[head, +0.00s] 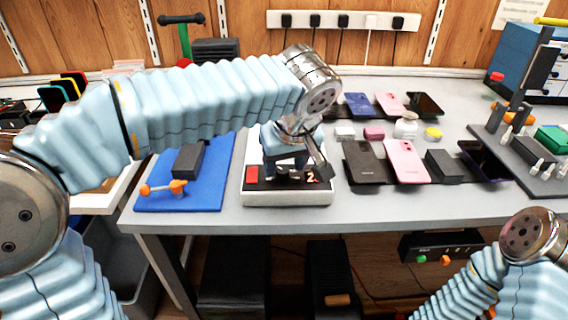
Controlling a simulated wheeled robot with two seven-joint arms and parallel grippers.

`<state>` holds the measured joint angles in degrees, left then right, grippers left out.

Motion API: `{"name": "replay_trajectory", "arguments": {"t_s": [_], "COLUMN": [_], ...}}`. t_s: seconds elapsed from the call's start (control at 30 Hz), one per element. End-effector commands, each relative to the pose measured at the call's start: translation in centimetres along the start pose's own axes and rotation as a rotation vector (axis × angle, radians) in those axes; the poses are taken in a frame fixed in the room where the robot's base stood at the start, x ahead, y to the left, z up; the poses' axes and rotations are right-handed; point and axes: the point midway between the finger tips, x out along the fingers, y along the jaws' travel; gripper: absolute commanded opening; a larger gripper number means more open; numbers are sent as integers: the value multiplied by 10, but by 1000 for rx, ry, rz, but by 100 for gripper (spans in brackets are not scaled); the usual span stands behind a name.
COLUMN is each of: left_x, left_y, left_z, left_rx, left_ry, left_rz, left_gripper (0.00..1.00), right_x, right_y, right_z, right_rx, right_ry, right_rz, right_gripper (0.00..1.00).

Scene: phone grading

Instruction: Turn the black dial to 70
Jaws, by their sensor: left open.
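A white-based device (287,198) stands at the front edge of the table, in the middle of the head view. Its black front panel carries a red block (252,174) at the left and a lit red display (312,177) at the right, where a "2" shows and the rest is hard to read. My left gripper (292,171) points down over this panel, its jaws open. The black dial is largely hidden among the dark shapes under the gripper, so I cannot tell its setting or whether the fingers touch it. My right arm shows at the lower right, its gripper out of sight.
A blue mat (150,200) with a black block (188,160) and an orange-ended tool (164,188) lies left of the device. Phones, including a pink one (405,162), lie to the right. A power strip (343,21) runs along the back wall.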

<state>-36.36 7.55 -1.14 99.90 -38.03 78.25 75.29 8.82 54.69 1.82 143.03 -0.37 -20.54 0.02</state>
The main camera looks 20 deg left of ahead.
Motion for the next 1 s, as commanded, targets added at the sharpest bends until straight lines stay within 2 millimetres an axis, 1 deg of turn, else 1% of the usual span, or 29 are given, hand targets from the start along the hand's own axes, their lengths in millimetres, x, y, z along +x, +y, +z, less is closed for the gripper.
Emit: {"name": "replay_trajectory", "arguments": {"t_s": [0.13,0.4,0.47,0.6,0.77,1.0], "left_x": [10,12,12,11,11,12], "left_y": [0,0,0,0,0,0], "left_z": [0,0,0,0,0,0], "left_rx": [0,0,0,0,0,17], "left_ry": [-1,0,0,0,0,0], "left_rz": [0,0,0,0,0,8], "left_gripper": [54,54,46,25,0,0], "right_x": [-1,-1,-1,-1,-1,0], "right_y": [0,0,0,0,0,0], "right_z": [0,0,0,0,0,0], "right_rx": [0,0,0,0,0,0], "right_ry": [0,0,0,0,0,0], "right_rz": [0,0,0,0,0,0], "right_gripper": [100,100,100,100,100,100]}}
